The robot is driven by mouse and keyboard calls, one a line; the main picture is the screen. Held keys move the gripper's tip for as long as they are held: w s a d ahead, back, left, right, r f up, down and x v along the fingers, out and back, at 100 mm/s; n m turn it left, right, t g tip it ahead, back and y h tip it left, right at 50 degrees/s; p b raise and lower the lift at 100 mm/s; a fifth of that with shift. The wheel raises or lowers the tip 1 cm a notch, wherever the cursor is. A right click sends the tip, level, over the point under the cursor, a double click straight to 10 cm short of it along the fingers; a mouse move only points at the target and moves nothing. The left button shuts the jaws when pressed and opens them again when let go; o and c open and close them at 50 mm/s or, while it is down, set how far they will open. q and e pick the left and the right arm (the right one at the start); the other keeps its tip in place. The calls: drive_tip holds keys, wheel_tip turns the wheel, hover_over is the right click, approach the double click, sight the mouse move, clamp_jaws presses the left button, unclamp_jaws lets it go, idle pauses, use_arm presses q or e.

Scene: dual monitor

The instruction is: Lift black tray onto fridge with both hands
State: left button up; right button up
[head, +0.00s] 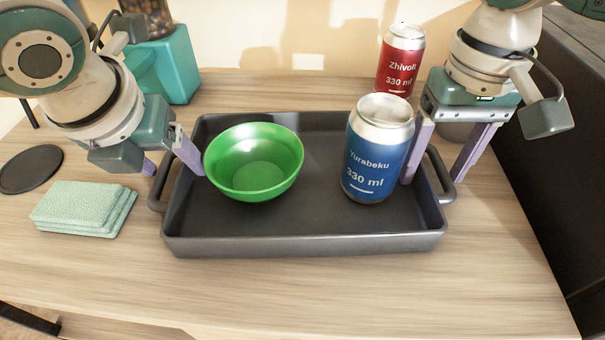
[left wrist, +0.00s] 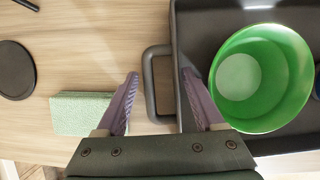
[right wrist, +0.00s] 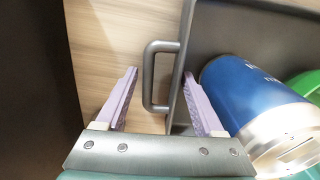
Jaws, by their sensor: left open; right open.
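The black tray (head: 300,246) lies flat on the wooden table and holds a green bowl (head: 254,160) and a blue can (head: 378,155). My left gripper (head: 172,172) is open at the tray's left handle (head: 157,190). In the left wrist view its fingers (left wrist: 158,82) are on either side of that handle (left wrist: 150,85). My right gripper (head: 432,180) is open at the right handle (head: 440,172). In the right wrist view its fingers (right wrist: 160,78) are on either side of that handle (right wrist: 150,76). I cannot tell whether the fingers touch the handles. No fridge is recognisable.
A red can (head: 400,62) stands behind the tray. Green sponges (head: 85,208) and a black disc (head: 30,169) lie at the left. A teal container (head: 176,62) stands at the back left. A dark surface (head: 560,150) borders the table's right edge. The front of the table is clear.

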use_arm(q)
clamp_jaws()
use_arm(e)
clamp_jaws()
use_arm(q)
drive_tip(key=shift+r, duration=0.1)
use_arm(e)
drive_tip(key=shift+r, duration=0.1)
